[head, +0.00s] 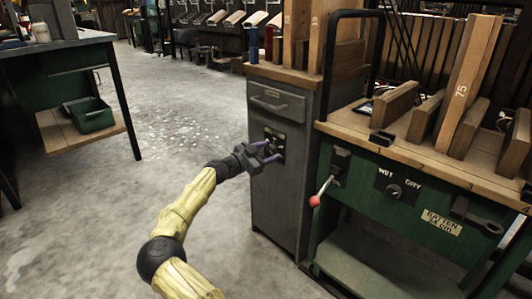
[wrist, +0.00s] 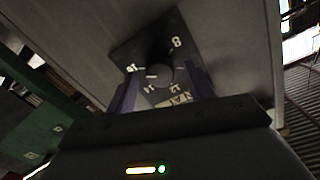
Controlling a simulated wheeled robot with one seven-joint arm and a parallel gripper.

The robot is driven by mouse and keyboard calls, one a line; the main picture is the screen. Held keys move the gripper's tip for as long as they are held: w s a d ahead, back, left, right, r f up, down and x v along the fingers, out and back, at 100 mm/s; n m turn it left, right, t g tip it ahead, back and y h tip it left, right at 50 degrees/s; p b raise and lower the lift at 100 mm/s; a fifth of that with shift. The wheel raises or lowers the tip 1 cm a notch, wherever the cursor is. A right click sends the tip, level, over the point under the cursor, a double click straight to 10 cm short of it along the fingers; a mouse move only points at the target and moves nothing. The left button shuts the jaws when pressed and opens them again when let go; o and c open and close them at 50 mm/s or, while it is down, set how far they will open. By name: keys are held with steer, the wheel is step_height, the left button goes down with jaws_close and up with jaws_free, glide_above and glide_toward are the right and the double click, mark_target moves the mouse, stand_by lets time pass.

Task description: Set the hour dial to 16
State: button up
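The dial plate (head: 274,133) is a dark square on the front of the grey cabinet, below its drawer. In the wrist view the dark plate (wrist: 143,50) looks rotated, with pale numbers around a round black knob (wrist: 160,72). An 8 shows at the upper right; numbers at the left and below look like 16, 14 and 12. A pale mark shows at the knob's left side, but I cannot tell the exact setting. My gripper (head: 268,152) is open at the dial, its purple fingers (wrist: 163,87) on either side of the knob's lower part. Contact is unclear.
Right of the cabinet (head: 275,205) stands a green workbench with a red-balled lever (head: 315,201) and a WET/DRY knob (head: 394,191). A dark table (head: 60,45) stands at the left. The concrete floor between is clear.

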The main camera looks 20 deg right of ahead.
steer(key=p+v, duration=0.7)
steer(key=v, duration=1)
steer(key=shift+a, duration=0.2)
